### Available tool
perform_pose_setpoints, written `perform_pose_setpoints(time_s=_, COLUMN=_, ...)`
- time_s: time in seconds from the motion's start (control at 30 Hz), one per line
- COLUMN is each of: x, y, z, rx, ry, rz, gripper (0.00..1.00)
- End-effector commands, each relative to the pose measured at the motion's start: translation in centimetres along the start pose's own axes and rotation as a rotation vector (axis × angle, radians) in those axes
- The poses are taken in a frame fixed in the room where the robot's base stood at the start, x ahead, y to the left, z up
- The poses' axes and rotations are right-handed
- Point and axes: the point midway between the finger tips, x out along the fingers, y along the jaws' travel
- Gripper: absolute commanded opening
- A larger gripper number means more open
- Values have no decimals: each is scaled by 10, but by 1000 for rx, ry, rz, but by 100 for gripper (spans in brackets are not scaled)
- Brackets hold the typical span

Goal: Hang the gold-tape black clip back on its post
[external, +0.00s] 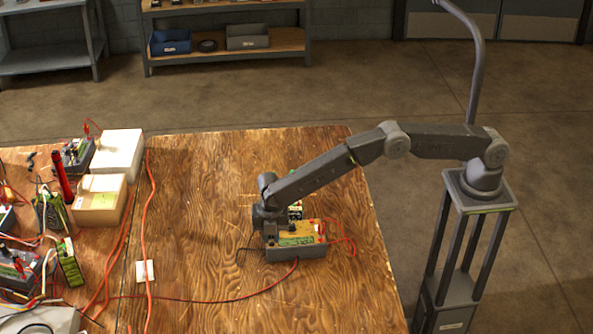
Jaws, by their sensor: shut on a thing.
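My gripper (270,231) points down at the left back corner of a charger unit (296,254), which stands near the right part of the wooden table. The unit has a grey body, a yellow-orange top and a green strip with small terminals. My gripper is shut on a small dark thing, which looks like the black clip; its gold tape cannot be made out. A thin black lead (243,250) curls out on the left side of the unit, close to my gripper. The post is too small to tell, and I cannot tell whether the clip touches it.
Red leads (343,241) loop at the unit's right side. A long red cable (148,220) runs down the table. White boxes (117,155), green packs (69,263) and tangled wires crowd the left. A white card (145,271) lies flat. The table's middle is mostly clear.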

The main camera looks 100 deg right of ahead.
Motion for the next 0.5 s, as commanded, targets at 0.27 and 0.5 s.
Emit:
perform_pose_setpoints(time_s=0.27, x=0, y=0, z=0, rx=0, ry=0, rz=0, gripper=3)
perform_pose_setpoints(time_s=0.5, x=0, y=0, z=0, rx=0, ry=0, rz=0, gripper=39)
